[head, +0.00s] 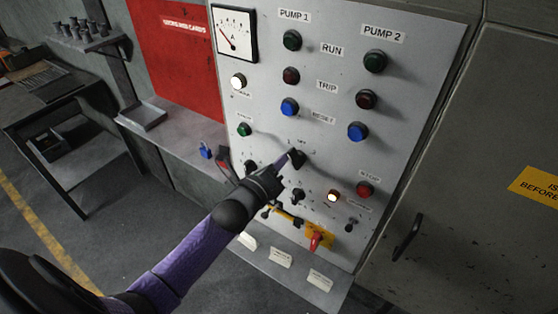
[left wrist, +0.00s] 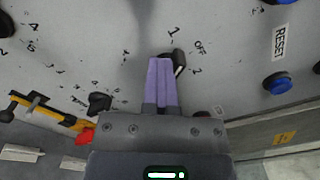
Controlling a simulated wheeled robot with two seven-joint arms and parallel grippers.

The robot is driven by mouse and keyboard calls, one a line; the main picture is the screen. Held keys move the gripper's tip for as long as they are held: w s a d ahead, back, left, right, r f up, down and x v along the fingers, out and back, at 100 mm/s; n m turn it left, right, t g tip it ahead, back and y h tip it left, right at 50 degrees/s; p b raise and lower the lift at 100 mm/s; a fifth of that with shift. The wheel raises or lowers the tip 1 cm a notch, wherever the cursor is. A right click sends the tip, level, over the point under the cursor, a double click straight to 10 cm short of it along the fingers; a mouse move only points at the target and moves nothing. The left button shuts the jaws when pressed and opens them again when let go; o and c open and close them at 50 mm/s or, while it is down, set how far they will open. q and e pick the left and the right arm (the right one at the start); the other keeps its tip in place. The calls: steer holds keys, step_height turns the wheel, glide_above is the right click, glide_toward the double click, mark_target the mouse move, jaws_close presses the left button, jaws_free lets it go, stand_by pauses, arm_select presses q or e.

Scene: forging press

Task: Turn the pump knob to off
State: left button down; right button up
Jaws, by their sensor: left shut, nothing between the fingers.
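The pump knob (head: 298,158) is a black selector on the grey control panel, below the blue reset buttons. In the left wrist view the knob (left wrist: 179,61) sits among the marks 1, OFF and 2. A pale line shows on it, but I cannot tell which mark it points to. My left gripper (head: 285,161) is shut and empty, its purple fingers reaching to the knob's left side. In the left wrist view the gripper (left wrist: 160,62) overlaps the knob's left edge; I cannot tell whether they touch. My right gripper is not in view.
Another black knob (left wrist: 99,102) lies left of my fingers. A red-handled switch on a yellow plate (head: 318,238) is lower on the panel. A blue reset button (head: 358,131) and a red stop button (head: 365,190) are to the right. A grey cabinet door (head: 490,200) stands beside the panel.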

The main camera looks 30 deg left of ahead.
arm_select(q)
steer(key=shift+d+r, duration=0.2)
steer(key=shift+d, duration=0.15)
stand_by(0.5)
steer(key=shift+p, duration=0.35)
steer(key=s+a+p, duration=0.1)
steer(key=s+p, duration=0.3)
steer(key=s, duration=0.4)
steer(key=shift+s+r, duration=0.15)
steer(key=shift+s, duration=0.1)
steer(key=shift+a, duration=0.1)
